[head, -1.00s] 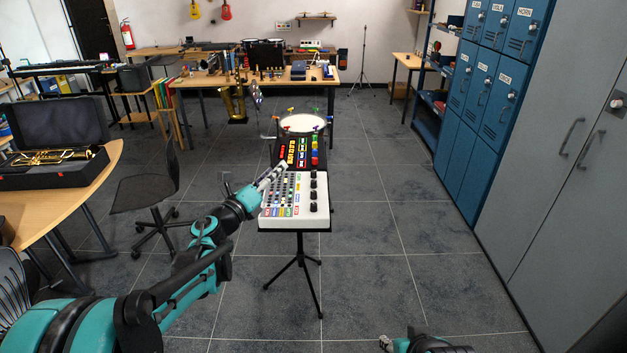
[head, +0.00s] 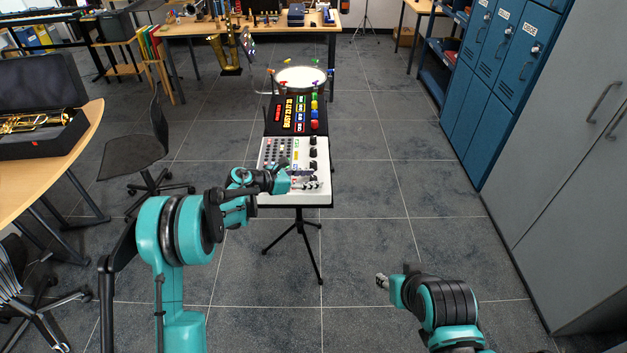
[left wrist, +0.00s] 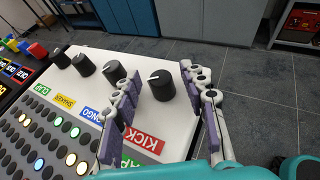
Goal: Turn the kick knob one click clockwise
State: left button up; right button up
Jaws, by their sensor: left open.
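The white drum machine (head: 277,151) stands on a black tripod stand. In the left wrist view, black knobs line one side of its panel (left wrist: 178,125). The kick knob (left wrist: 161,85) is the one nearest the panel's end and the red KICK label (left wrist: 142,140). A white pointer line shows on its top. My left gripper (head: 305,184) is over the machine's near right part. In the left wrist view, its open fingers (left wrist: 158,76) stand on either side of the kick knob; contact is not clear. My right gripper (head: 382,281) is away, low over the floor; its jaws are too small to judge.
Other knobs (left wrist: 114,71) stand close beside the left finger. A black pad unit (head: 297,115) and a round drum (head: 301,79) are beyond the machine. A chair (head: 137,152) stands at left and blue lockers (head: 505,75) at right. Floor around the stand is clear.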

pick_arm(q)
jog(key=shift+w+d+f, duration=0.15)
jog(key=shift+w+d, duration=0.1)
jog(key=shift+d, duration=0.25)
jog(key=shift+c, duration=0.4)
grip_shut()
jog(key=shift+m+g, duration=0.4)
jog(key=shift+g, duration=0.1)
jog(key=shift+m+g+h, duration=0.9)
jog(key=shift+m+g, duration=1.5)
jog(key=shift+g, duration=0.3)
